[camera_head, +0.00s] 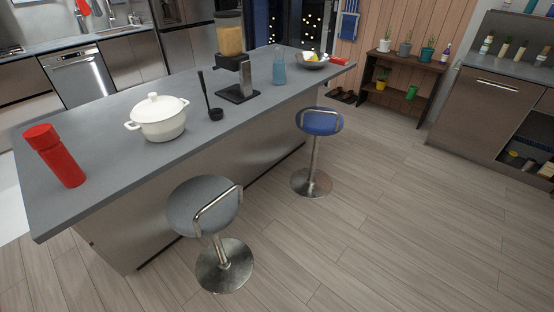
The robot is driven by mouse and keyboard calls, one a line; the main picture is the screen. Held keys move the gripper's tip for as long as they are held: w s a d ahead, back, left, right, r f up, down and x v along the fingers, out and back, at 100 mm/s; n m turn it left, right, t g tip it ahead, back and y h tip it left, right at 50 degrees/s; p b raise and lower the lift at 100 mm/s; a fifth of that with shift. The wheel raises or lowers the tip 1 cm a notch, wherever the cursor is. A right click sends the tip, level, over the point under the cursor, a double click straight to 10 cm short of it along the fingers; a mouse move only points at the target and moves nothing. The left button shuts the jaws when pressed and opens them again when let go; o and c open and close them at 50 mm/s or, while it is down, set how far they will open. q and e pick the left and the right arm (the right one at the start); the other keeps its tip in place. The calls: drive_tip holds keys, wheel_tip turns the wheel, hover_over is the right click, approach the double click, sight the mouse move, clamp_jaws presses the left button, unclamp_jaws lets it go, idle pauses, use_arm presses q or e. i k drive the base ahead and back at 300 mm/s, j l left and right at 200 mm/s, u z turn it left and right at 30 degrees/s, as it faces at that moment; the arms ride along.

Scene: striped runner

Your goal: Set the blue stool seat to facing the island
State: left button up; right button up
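The blue stool seat (321,124) is round and stands at the right long side of the kitchen island (115,170), toward its far end. It sits on a metal post with a round floor base (311,183). A thin metal rail runs around the seat's rim; at this size I cannot tell exactly which way its opening faces. The seat is close beside the island, lower than the countertop. Neither of my grippers shows in the head view.
A grey stool (196,205) with a metal rail stands nearer, beside the island. A plant shelf (406,63) stands behind. The wood floor (400,220) at right is clear.

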sight(315, 120)
drive_tip(key=i+l+u, duration=0.15)
drive_tip(key=i+l, duration=0.2)
drive_tip(key=i, duration=0.35)
drive_tip(key=i+l+u, duration=0.2)
drive_tip(key=i+l, duration=0.25)
drive_tip(key=i, duration=0.25)
drive_tip(key=i+l+u, duration=0.15)
drive_tip(key=i+l, duration=0.45)
drive_tip(key=i, duration=0.05)
